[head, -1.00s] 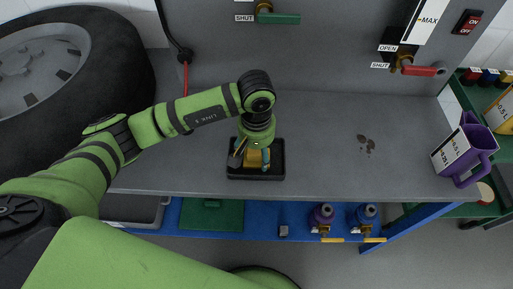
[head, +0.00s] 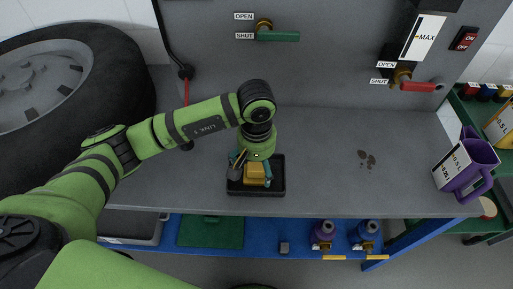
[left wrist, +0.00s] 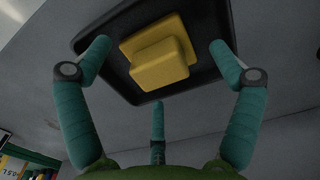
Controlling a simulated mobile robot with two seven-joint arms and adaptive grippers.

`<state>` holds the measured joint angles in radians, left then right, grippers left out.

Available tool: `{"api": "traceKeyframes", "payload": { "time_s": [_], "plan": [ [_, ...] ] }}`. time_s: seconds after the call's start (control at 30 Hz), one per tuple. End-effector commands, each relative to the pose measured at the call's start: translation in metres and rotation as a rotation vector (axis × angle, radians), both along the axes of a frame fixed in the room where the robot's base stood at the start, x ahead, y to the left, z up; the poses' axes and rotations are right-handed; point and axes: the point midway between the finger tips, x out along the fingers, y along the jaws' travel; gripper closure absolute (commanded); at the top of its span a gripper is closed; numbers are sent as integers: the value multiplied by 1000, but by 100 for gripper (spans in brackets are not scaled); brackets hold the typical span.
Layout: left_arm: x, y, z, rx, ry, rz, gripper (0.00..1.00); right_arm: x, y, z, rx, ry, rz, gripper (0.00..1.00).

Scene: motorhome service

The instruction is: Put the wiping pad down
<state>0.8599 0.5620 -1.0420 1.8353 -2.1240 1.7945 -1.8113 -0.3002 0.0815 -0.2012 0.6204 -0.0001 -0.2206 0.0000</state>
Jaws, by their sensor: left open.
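The yellow wiping pad (head: 254,172) lies in a shallow black tray (head: 257,190) on the grey worktop. In the left wrist view the pad (left wrist: 160,60) is a yellow block with a raised grip, inside the black tray (left wrist: 215,40). My left gripper (head: 252,177) is above the tray with its teal fingers spread. In the left wrist view the fingers of my left gripper (left wrist: 158,75) stand apart on both sides, with a clear gap to the pad. My right gripper is not in view.
The worktop (head: 320,180) is clear between the tray and a purple jug (head: 465,165) at right. A dark stain (head: 367,160) marks it. A large tyre (head: 110,80) stands at left. Red (head: 420,86) and green (head: 278,37) valve handles are on the back panel.

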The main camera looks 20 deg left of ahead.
Motion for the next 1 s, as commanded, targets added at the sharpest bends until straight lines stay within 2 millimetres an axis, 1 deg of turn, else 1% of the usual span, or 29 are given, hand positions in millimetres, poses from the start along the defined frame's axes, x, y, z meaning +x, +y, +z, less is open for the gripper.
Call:
{"api": "traceKeyframes", "payload": {
  "time_s": [0.03,0.3,0.4,0.5,0.67,1.0],
  "plan": [
    [1,1,8,1,-7,-3,8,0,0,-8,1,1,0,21],
    [1,0,67,0,-7,-1,8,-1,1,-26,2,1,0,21],
    [0,0,83,1,-5,-1,8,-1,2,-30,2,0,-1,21],
    [0,0,95,2,-2,-1,8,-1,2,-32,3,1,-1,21],
    [0,0,103,0,0,-1,8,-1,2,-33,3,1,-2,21],
    [0,0,104,1,0,-1,8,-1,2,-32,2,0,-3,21]
  ]
}}
